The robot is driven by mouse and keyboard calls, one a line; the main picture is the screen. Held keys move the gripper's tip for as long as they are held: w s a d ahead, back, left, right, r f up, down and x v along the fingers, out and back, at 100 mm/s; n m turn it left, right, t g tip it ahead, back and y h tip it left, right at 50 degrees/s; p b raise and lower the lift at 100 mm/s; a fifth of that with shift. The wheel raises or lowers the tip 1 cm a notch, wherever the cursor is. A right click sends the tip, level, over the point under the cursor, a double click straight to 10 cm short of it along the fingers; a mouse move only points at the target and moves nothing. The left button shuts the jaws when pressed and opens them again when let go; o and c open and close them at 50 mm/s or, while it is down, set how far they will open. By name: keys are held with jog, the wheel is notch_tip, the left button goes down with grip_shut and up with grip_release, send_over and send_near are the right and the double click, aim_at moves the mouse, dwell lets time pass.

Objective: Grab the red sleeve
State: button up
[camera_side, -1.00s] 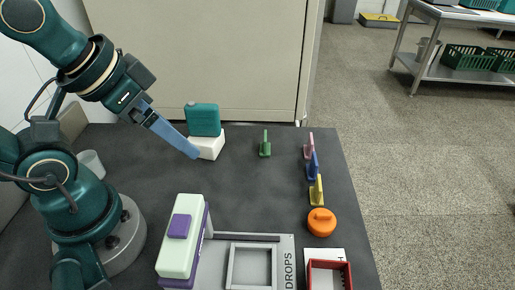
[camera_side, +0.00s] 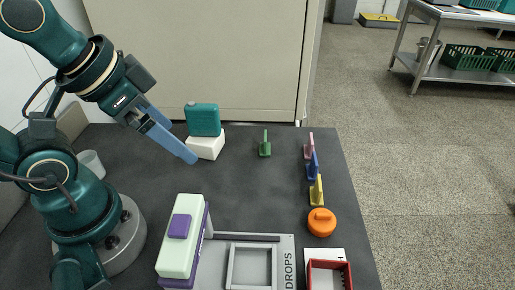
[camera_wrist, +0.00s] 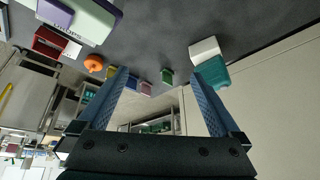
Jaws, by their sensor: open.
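The red sleeve (camera_side: 345,274) looks like a red open-topped rectangular piece with a paler inside. It sits on a white sheet at the table's front right, cut by the lower picture edge. In the wrist view the red sleeve (camera_wrist: 47,41) shows at the upper left, far from my fingers. My gripper (camera_side: 183,143) is above the left back of the table, near the teal and white blocks and well away from the sleeve. Its two blue fingers are apart and empty, as the wrist view of my gripper (camera_wrist: 158,73) also shows.
Green (camera_side: 265,146), pink (camera_side: 309,146), blue (camera_side: 312,167) and yellow (camera_side: 317,192) pieces stand at the right. An orange knobbed lid (camera_side: 321,223) lies behind the sleeve. The table's middle is clear.

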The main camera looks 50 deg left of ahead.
jog(key=w+d+r+m+h, duration=0.1)
jog(key=d+r+m+h, duration=0.15)
jog(key=m, duration=0.35)
jog(key=m+g+h, duration=0.8)
jog(key=m+g, duration=0.5)
jog(key=m, duration=0.4)
send_over(324, 278)
jog(key=w+a, duration=0.3)
jog(key=a, duration=0.1)
notch_tip(324, 278, down, 15)
jog(key=shift+r, duration=0.1)
jog(key=shift+x, duration=2.8)
jog(key=c, duration=1.2)
